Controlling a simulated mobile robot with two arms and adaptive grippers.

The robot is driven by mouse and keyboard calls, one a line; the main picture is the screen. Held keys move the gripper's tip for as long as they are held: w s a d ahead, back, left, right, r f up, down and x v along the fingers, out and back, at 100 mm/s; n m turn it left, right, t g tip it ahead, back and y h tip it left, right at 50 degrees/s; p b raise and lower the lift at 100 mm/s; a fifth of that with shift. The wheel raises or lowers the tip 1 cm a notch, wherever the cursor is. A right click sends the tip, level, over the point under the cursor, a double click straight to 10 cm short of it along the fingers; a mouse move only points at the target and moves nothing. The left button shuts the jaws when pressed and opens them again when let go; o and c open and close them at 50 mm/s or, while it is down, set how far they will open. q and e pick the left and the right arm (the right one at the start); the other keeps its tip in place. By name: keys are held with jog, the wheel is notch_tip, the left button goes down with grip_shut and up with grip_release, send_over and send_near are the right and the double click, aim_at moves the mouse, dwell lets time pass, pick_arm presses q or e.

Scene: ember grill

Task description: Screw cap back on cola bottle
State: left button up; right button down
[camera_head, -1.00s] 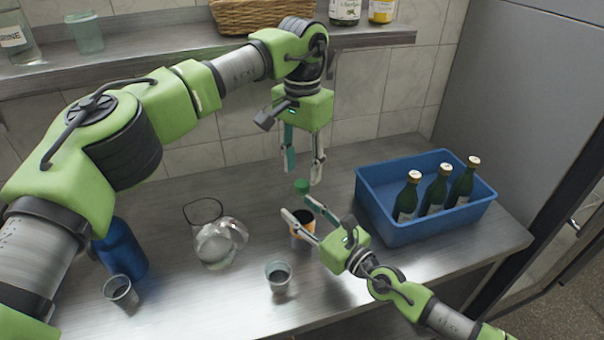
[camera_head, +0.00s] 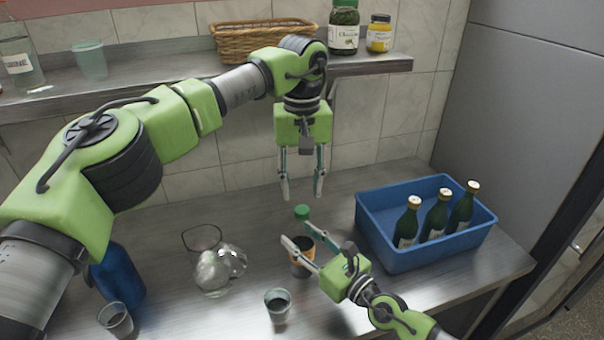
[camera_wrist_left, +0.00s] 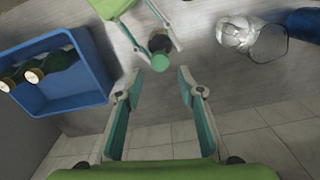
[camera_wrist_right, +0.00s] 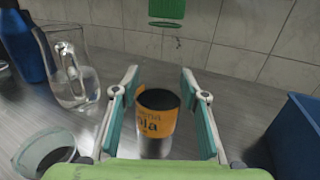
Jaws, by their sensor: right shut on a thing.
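The cola bottle (camera_head: 301,264) stands upright on the metal counter, with a dark, orange-labelled body and what looks like a clear neck. Its label shows in the right wrist view (camera_wrist_right: 155,123). The green cap (camera_head: 302,212) is above the bottle at its top; it also shows in the left wrist view (camera_wrist_left: 160,63). I cannot tell whether it is seated or tightened. My right gripper (camera_head: 297,236) is shut on the bottle, one finger on each side. My left gripper (camera_head: 302,196) points down just above the cap, open and empty, its fingers spread apart.
A blue crate (camera_head: 400,258) with 3 green bottles stands at the right. A glass jug (camera_head: 212,275), a blue bottle (camera_head: 120,274) and two small cups (camera_head: 277,303) (camera_head: 115,320) stand on the counter. A shelf (camera_head: 150,89) with a wicker basket (camera_head: 232,47) runs behind my left arm.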

pick_arm(q)
jog(key=n, duration=0.4)
jog(key=shift+r, duration=0.15)
jog(key=n, duration=0.3)
jog(key=shift+n, duration=0.3)
jog(key=n, duration=0.3)
jog(key=shift+r+n, duration=0.15)
jog(key=shift+n, duration=0.25)
jog(key=n, duration=0.3)
jog(key=shift+r+n, duration=0.15)
jog(key=shift+n, duration=0.15)
jog(key=n, duration=0.3)
jog(key=shift+r+n, duration=0.1)
jog(key=shift+n, duration=0.2)
jog(key=n, duration=0.3)
jog(key=shift+r+n, duration=0.1)
jog(key=shift+n, duration=0.3)
jog(key=n, duration=0.5)
jog(key=shift+r+n, duration=0.15)
jog(key=shift+n, duration=0.15)
jog(key=n, duration=0.5)
jog(key=shift+r, duration=0.15)
jog(key=n, duration=0.4)
jog(key=shift+r, duration=0.1)
jog(key=n, duration=0.5)
jog(key=shift+r, duration=0.2)
jog(key=n, duration=0.5)
jog(key=shift+r, duration=0.1)
